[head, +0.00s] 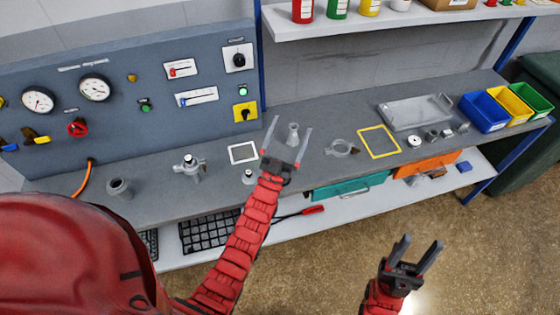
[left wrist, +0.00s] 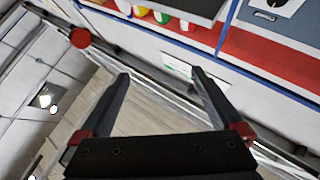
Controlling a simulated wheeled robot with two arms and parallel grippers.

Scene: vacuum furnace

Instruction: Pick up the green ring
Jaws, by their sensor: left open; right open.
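I cannot make out a green ring in either view. A grey ring-shaped clamp (head: 342,148) lies on the grey bench, right of my left gripper. My left gripper (head: 291,125) is open above the bench; a grey cone-shaped fitting (head: 293,134) shows between its fingers, and I cannot tell how far below it is. In the left wrist view the same gripper (left wrist: 160,76) is open with nothing between its fingers. My right gripper (head: 421,241) is open and empty, over the floor in front of the bench.
A white-framed square (head: 243,153) and a yellow-framed square (head: 379,142) mark the bench. A gauge panel (head: 130,110) and upper shelf (head: 390,18) rise behind.

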